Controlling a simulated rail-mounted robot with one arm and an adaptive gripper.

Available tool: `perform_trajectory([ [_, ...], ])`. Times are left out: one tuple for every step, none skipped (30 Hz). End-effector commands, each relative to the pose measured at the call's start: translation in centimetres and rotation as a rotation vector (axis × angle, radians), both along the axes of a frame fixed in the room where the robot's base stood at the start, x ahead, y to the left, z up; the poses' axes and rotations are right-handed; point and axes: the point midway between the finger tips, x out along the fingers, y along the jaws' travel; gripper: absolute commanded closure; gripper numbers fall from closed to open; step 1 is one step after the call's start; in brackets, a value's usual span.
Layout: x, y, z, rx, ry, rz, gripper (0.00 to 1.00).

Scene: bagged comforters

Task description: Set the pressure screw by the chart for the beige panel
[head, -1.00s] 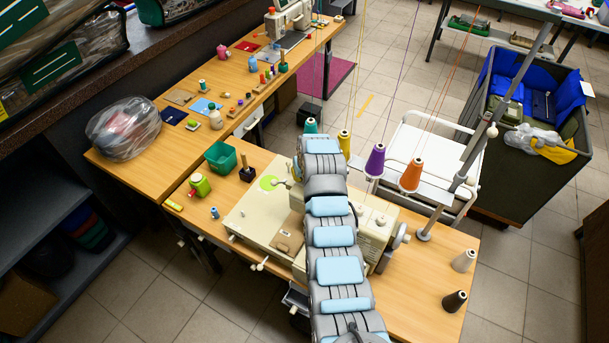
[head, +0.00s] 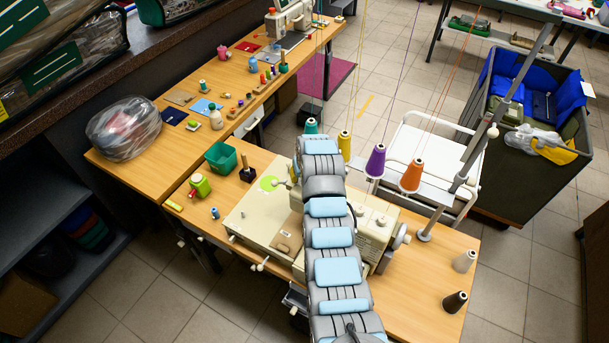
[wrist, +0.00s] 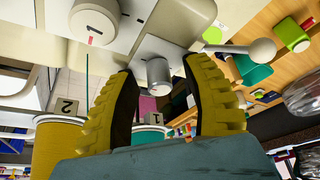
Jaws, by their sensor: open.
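My gripper (wrist: 167,98) is open, with yellow ribbed fingers and dark inner pads. A small pale grey cylindrical knob (wrist: 158,76) on the sewing machine shows between the fingers; I cannot tell whether they touch it. A white dial (wrist: 94,20) with a red mark is at the upper left of the wrist view. The cream sewing machine (head: 373,238) stands on the wooden table, partly hidden by my arm, which also hides my gripper in the head view. A beige piece (head: 287,241) lies on its bed. I cannot make out a readable chart.
A ball-ended lever (wrist: 262,51) is right of the fingers in the wrist view. Thread cones stand behind the machine, including a purple one (head: 375,161) and an orange one (head: 411,175).

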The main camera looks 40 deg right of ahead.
Motion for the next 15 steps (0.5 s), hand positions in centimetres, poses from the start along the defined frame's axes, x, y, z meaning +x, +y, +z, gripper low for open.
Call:
perform_trajectory([
  [0.0,0.0,0.1,0.000,0.000,0.000,0.51],
  [0.0,0.0,0.1,0.000,0.000,0.000,0.51],
  [-0.1,0.0,0.2,0.000,0.000,0.000,0.51],
  [-0.1,0.1,0.4,0.000,0.000,0.000,0.51],
  [-0.2,0.1,0.5,0.000,0.001,0.000,0.51],
  [-0.3,0.2,0.7,0.001,0.002,0.000,0.51],
  [-0.4,0.2,0.9,0.001,0.003,0.000,0.51],
  [-0.5,0.2,1.2,0.000,0.001,0.000,0.51],
  [-0.5,0.2,1.6,-0.002,-0.001,0.000,0.51],
  [-0.6,0.2,1.9,-0.003,-0.003,0.000,0.51],
  [-0.7,0.3,2.1,-0.003,-0.003,0.000,0.51],
  [-0.9,0.4,2.4,-0.001,0.000,0.000,0.51],
  [-1.0,0.5,2.7,-0.001,0.000,0.000,0.51],
  [-1.1,0.5,3.0,-0.001,0.000,0.000,0.51],
  [-1.2,0.5,3.5,-0.003,-0.003,-0.001,0.51],
])
